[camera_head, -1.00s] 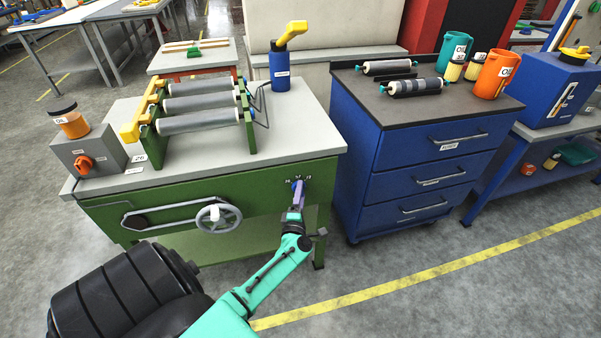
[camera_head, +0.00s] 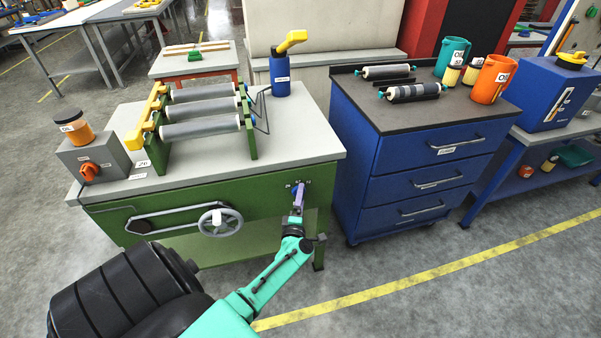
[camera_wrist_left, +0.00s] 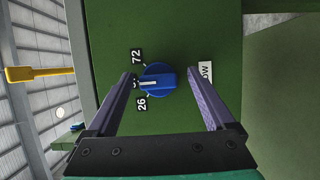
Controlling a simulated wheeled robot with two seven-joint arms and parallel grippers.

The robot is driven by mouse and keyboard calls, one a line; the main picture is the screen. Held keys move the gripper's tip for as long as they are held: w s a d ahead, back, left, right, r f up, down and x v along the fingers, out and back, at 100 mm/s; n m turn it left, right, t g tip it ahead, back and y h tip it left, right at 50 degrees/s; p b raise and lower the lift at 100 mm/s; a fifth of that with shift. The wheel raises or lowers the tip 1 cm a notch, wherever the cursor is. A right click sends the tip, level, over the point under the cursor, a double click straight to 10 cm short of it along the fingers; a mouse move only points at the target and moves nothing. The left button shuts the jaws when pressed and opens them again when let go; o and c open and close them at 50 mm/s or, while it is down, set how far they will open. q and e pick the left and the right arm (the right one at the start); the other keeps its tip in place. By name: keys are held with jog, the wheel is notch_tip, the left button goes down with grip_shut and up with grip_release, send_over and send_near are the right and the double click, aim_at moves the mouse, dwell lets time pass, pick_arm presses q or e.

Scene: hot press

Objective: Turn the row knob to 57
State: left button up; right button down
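The blue row knob (camera_wrist_left: 157,80) is on the green front panel of the bench. Its white pointer line points left in the wrist view, at a label (camera_wrist_left: 135,84) between the "72" and "26" labels; a finger partly hides this label. A partly hidden white label (camera_wrist_left: 206,73) lies to the right of the knob. My left gripper (camera_wrist_left: 164,84) is open, with one purple finger on each side of the knob and visible gaps. In the head view my left gripper (camera_head: 298,196) is at the panel and mostly hides the knob. My right gripper is not in view.
A handwheel (camera_head: 220,221) is on the same panel, left of my gripper. The grey benchtop (camera_head: 285,135) carries rollers, a blue bottle (camera_head: 280,72) and a box with an orange knob (camera_head: 89,171). A blue drawer cabinet (camera_head: 410,180) stands close on the right.

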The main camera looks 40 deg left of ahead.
pick_arm(q)
jog(key=v, duration=1.4)
jog(key=shift+s, duration=0.25)
jog(key=shift+d+f, duration=0.1)
